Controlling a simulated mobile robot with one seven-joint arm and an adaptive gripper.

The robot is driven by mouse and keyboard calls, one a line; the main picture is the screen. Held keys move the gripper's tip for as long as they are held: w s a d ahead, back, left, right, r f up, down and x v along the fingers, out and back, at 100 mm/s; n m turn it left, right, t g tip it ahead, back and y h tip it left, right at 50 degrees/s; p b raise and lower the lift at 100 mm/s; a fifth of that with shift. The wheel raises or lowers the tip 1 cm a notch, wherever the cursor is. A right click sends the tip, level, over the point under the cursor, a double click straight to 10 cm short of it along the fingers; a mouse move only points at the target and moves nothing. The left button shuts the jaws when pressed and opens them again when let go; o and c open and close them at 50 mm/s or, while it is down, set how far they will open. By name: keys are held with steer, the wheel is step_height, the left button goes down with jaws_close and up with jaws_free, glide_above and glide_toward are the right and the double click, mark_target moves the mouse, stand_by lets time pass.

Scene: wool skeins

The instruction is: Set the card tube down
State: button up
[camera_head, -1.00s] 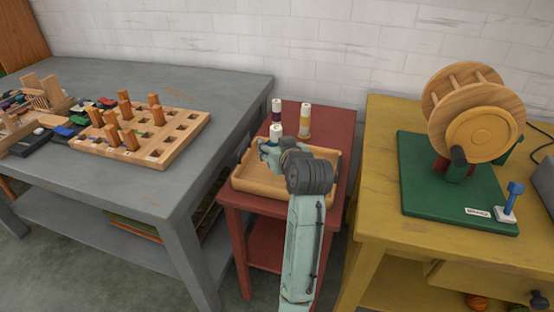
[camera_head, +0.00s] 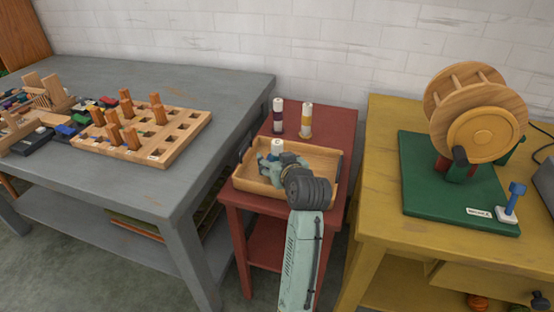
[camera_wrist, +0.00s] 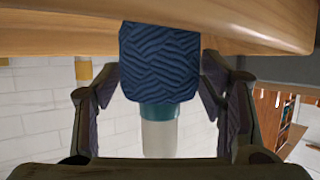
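The card tube (camera_head: 277,147) shows its white upper end above my gripper in the head view. In the wrist view the tube (camera_wrist: 158,135) is pale with a teal band, and a blue textured winding (camera_wrist: 160,62) surrounds it. My gripper (camera_head: 269,165) is low inside the wooden tray (camera_head: 258,188), toward its left half. In the wrist view my gripper's fingers (camera_wrist: 160,85) flank the blue winding closely on both sides and appear shut on it. The tube looks upright. Its lower end is hidden, so I cannot tell whether it touches the tray floor.
Two other tubes, one with a purple band (camera_head: 278,116) and one with yellow (camera_head: 306,121), stand behind the tray on the red table (camera_head: 335,122). A grey table (camera_head: 200,92) with a peg board (camera_head: 180,145) is left. A yellow table (camera_head: 385,200) with a wooden wheel (camera_head: 482,135) is right.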

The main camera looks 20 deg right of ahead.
steer(key=shift+o, duration=0.4)
steer(key=shift+r, duration=0.3)
steer(key=b+v, duration=0.1)
steer(key=v, duration=1.1)
steer(key=shift+a+f, duration=0.1)
